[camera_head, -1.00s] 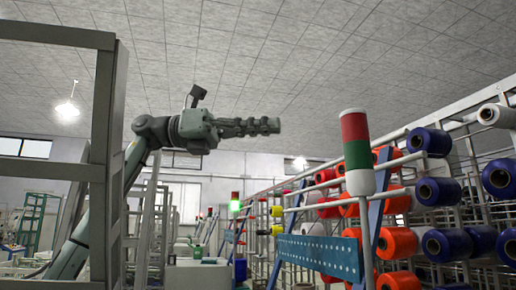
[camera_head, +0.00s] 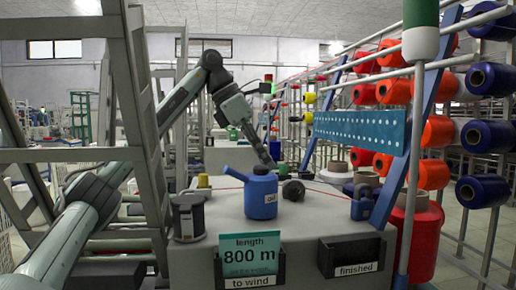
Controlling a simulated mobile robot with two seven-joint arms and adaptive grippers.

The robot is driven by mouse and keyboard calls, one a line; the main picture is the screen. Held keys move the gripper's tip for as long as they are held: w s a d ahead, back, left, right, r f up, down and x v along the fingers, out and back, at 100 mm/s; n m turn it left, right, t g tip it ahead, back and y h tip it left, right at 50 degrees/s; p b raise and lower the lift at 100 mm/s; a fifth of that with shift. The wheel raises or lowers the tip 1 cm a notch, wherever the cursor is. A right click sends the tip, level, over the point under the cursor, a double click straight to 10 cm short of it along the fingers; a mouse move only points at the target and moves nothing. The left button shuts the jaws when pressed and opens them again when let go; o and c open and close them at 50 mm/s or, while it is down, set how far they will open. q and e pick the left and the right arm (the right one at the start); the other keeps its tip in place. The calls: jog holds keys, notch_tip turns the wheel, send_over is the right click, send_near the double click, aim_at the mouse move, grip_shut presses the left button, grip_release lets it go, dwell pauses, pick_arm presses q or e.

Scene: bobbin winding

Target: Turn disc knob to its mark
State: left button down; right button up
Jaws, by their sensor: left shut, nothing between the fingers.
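My left gripper (camera_head: 268,160) is shut and empty. It points down and right, in line with the far side of the grey bench, above and behind the blue oil can (camera_head: 261,197). A small dark round part (camera_head: 293,190) sits on the bench just right of the can; it may be the disc knob, but I cannot make out a mark on it. The gripper looks apart from it. My right gripper is not in view.
The grey bench (camera_head: 320,213) holds a dark spool (camera_head: 188,217) at the left. A "length 800 m" card (camera_head: 249,254) stands at the front, beside a "finished" bin (camera_head: 352,258). A thread rack with a blue perforated plate (camera_head: 360,130) rises at the right.

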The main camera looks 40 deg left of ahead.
aim_at(297, 190)
pick_arm(q)
jog(key=w+d+f, duration=0.2)
jog(key=w+f, duration=0.1)
jog(key=f, duration=0.1)
jog(key=shift+w+d, duration=0.1)
jog(key=shift+d, duration=0.3)
jog(key=shift+w+d+f, duration=0.25)
jog(key=shift+w+f, duration=0.1)
jog(key=shift+w, duration=0.05)
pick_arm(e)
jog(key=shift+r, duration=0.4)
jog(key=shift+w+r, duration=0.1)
pick_arm(q)
jog(key=shift+w+d+p, duration=0.2)
jog(key=shift+d+p, duration=0.05)
jog(key=shift+p, duration=0.1)
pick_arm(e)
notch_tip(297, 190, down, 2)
